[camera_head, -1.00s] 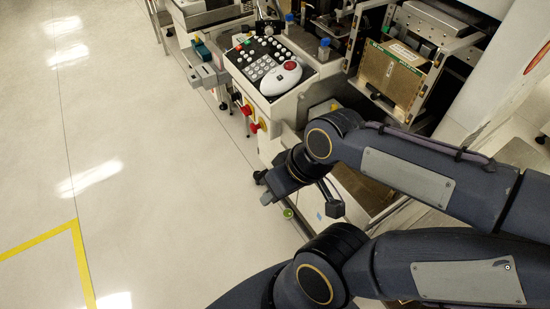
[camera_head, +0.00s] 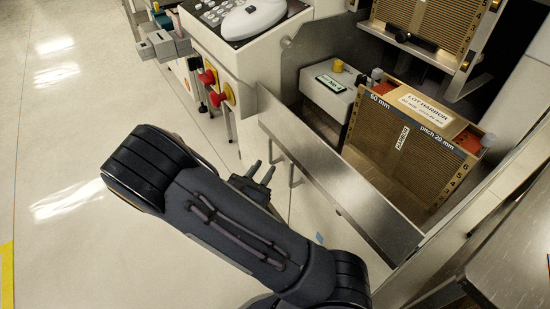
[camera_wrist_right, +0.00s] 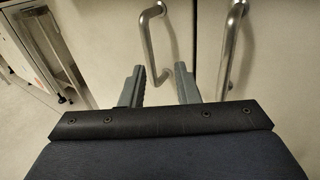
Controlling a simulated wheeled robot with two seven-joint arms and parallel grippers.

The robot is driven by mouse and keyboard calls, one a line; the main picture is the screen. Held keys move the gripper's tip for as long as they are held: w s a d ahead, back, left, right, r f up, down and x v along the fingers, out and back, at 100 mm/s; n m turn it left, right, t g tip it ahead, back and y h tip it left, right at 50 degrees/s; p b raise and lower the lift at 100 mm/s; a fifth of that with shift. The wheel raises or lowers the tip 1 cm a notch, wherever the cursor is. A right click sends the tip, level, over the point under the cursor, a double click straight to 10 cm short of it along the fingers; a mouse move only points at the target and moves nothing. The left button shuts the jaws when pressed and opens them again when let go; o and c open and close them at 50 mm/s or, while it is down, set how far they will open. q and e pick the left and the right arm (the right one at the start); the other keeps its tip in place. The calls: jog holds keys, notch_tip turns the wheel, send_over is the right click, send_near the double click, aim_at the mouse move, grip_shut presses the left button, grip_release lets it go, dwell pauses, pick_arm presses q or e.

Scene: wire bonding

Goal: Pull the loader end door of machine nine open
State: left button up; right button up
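Two pale door panels with bar handles are on the lower front of the machine. The left handle (camera_wrist_right: 150,38) and the right handle (camera_wrist_right: 232,45) are vertical metal bars, one on each side of the seam. The head view shows the left handle (camera_head: 275,150) and the right handle (camera_head: 294,174) below a steel ledge. Both panels look shut. My right gripper (camera_head: 263,171) is open, just left of the handles. In the right wrist view its fingers (camera_wrist_right: 160,85) are apart, with the left handle's lower end between them in the picture; contact cannot be told. No machine number is readable. My left gripper is out of view.
A long steel ledge (camera_head: 335,180) runs above the handles. Behind it stands a slotted brown magazine (camera_head: 400,155) beside a grey box (camera_head: 328,92). Red knobs (camera_head: 208,77) and a control panel (camera_head: 238,20) are at upper left. Floor at left is clear.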

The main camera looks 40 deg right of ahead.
aim_at(270, 163)
jog(key=shift+n+t, duration=0.5)
jog(key=x, duration=0.2)
jog(key=b+x, duration=0.1)
jog(key=x, duration=0.2)
jog(key=w+b+x, duration=0.1)
jog(key=x, duration=0.2)
jog(key=shift+w+a+f, duration=0.1)
jog(key=shift+a+f, duration=0.1)
jog(key=shift+f, duration=0.15)
jog(key=shift+c, duration=0.3)
grip_shut()
